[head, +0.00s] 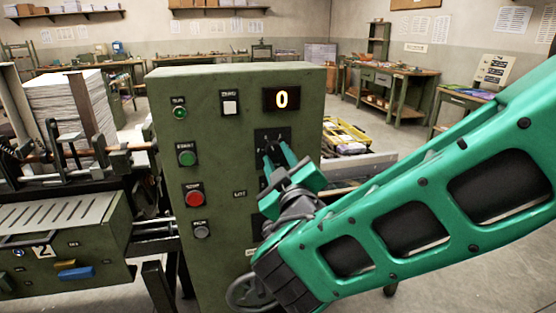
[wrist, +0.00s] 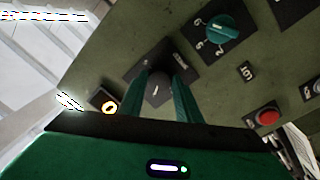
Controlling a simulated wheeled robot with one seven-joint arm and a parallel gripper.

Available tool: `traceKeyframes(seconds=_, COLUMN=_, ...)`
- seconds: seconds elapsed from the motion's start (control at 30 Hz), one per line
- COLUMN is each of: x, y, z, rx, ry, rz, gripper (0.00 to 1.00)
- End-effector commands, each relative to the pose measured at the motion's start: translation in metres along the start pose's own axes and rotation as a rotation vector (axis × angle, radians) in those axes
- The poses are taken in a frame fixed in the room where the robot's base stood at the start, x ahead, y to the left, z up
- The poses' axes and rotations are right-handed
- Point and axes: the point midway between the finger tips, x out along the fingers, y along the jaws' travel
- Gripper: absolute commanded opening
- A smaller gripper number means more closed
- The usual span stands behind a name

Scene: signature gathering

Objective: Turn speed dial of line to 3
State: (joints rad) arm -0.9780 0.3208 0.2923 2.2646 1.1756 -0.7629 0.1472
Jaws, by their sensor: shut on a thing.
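A green control panel cabinet (head: 225,100) stands in the middle of the head view, and its display (head: 281,98) glows 0. My gripper (head: 274,150) reaches the panel below the display from the right. In the wrist view, my gripper (wrist: 165,85) has its two fingers shut on a dark round dial knob (wrist: 157,90) with a white mark. The knob sits on a dark plate, and its scale is mostly hidden by the fingers. A teal dial (wrist: 222,28) with white numbers sits apart on another plate. I cannot read which dial is labelled speed.
A green button (head: 187,158), a red button (head: 194,195) and a grey button (head: 201,229) run down the panel's left side. A white switch (head: 230,104) is left of the display. A handwheel (head: 247,291) sits low. A paper stack (head: 72,103) and machinery stand left.

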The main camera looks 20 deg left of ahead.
Motion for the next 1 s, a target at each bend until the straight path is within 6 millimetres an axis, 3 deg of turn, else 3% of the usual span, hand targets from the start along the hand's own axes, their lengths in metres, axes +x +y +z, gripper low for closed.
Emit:
traceKeyframes(seconds=0.6, x=-0.0005, y=-0.0004, z=0.0019, rx=-0.039, ry=-0.001, rz=-0.003, gripper=0.09)
traceKeyframes(seconds=0.63, x=-0.0005, y=-0.0004, z=0.0018, rx=-0.039, ry=-0.001, rz=-0.003, gripper=0.38)
traceKeyframes(seconds=0.7, x=-0.0004, y=-0.0003, z=0.0016, rx=-0.039, ry=0.000, rz=-0.002, gripper=0.50)
traceKeyframes(seconds=1.0, x=-0.0013, y=-0.0004, z=0.0005, rx=-0.038, ry=0.002, rz=-0.002, gripper=0.50)
